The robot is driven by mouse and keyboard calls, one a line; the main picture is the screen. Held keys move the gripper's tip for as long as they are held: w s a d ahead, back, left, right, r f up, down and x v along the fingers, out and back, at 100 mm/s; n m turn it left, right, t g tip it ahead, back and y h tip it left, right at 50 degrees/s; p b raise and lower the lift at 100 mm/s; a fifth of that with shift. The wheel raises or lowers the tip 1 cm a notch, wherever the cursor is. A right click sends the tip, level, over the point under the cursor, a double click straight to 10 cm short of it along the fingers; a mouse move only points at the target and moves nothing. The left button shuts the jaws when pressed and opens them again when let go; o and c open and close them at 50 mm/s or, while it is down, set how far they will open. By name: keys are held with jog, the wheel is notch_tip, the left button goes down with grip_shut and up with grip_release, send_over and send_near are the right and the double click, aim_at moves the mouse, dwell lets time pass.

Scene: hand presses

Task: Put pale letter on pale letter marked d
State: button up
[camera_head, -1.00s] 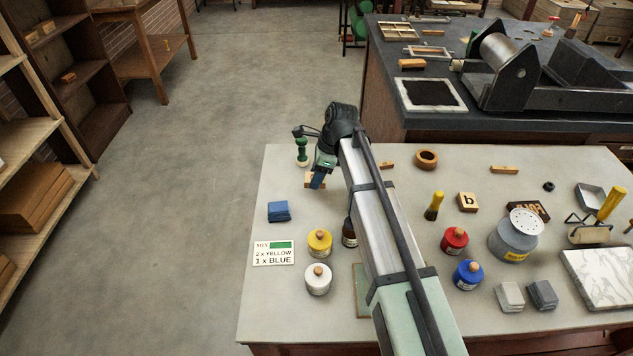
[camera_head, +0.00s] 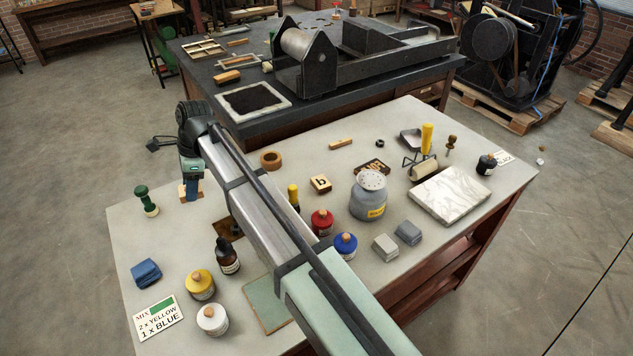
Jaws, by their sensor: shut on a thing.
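My gripper (camera_head: 190,194) is at the far left part of the grey table, pointing down. It is shut on a small pale wooden block (camera_head: 200,187), mostly hidden by the fingers. I cannot see any letter on it, nor tell whether it touches the tabletop. Another pale wooden block (camera_head: 320,184) lies on the table to the right of my arm. Its upper face carries a dark letter that reads like "b" from here. The two blocks are well apart, with my arm between them in the picture.
A green-handled stamp (camera_head: 146,201) stands left of my gripper.

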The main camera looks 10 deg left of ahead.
jog(key=w+d+r+m+t, duration=0.1)
jog(key=w+d+m, duration=0.2)
jog(key=w+d, duration=1.3)
jog(key=r+m+t, duration=0.1)
jog(key=m, duration=0.3)
send_over(319, 181)
jog(key=d, duration=0.1)
jog(key=shift+y, duration=0.3)
jog(key=shift+f, duration=4.8)
jog(key=shift+f, duration=0.1)
jog(key=o, duration=1)
jog(key=shift+o, duration=0.2)
jog(key=v, duration=1.2)
